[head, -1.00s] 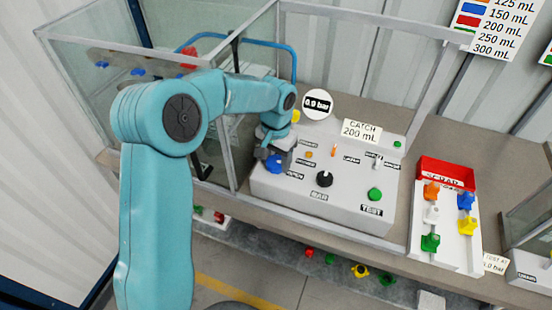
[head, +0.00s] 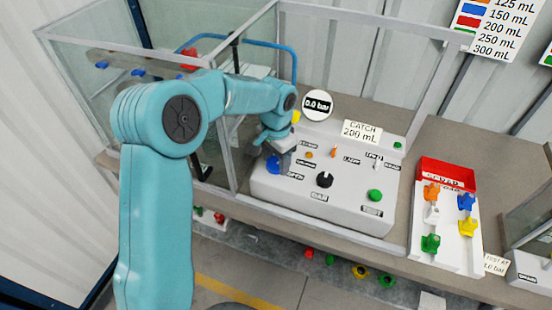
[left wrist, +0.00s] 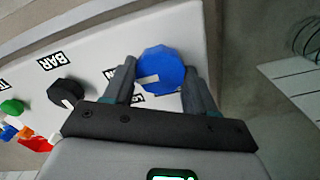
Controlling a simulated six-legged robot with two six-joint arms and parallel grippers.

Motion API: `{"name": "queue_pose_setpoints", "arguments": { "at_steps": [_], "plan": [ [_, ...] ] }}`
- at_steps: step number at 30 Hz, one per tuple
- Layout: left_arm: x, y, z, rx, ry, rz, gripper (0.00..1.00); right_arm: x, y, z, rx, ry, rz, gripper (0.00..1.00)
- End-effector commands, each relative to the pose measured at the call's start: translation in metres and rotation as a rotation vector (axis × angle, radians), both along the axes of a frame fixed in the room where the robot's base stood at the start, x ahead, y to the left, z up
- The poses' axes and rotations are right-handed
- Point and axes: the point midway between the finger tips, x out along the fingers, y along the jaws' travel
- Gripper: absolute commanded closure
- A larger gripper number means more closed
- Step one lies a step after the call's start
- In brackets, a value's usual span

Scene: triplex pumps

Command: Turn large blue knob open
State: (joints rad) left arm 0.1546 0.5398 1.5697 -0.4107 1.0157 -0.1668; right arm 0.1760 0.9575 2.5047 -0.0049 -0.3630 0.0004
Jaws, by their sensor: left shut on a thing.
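The large blue knob (head: 273,164) is on the left front of the light grey control panel (head: 340,206), beside a label. It also shows in the left wrist view (left wrist: 160,68), with a pale pointer mark on its face. My left gripper (head: 274,148) reaches down to it from above. In the left wrist view my left gripper (left wrist: 161,78) has one finger on each side of the knob and is shut on it. The finger contact is small and partly hidden in the head view. My right gripper is not in view.
A black BAR knob (head: 324,180) and a green TEST button (head: 375,195) are on the same panel. A round gauge (head: 318,104) reads 0.0 bar. A glass-walled enclosure (head: 215,160) stands left.

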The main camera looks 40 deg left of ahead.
Motion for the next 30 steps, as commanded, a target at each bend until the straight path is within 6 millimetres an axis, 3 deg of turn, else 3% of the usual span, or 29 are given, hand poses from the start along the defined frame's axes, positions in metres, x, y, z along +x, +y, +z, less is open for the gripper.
{"name": "queue_pose_setpoints", "arguments": {
  "at_steps": [1,3,15,20,30],
  "plan": [
    [0.0,-0.001,-0.002,-0.001,-0.001,-0.004,0.41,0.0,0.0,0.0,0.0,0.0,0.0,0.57],
    [0.0,-0.001,-0.002,-0.001,-0.001,-0.004,0.19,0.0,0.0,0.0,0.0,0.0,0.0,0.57],
    [0.001,0.0,0.008,0.0,-0.003,-0.001,0.19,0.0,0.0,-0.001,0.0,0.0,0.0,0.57],
    [0.002,0.0,0.04,-0.001,-0.007,0.001,0.19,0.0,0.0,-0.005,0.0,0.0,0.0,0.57],
    [0.002,-0.001,0.128,-0.001,-0.004,-0.002,0.19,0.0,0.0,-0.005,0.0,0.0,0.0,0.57]
  ]
}}
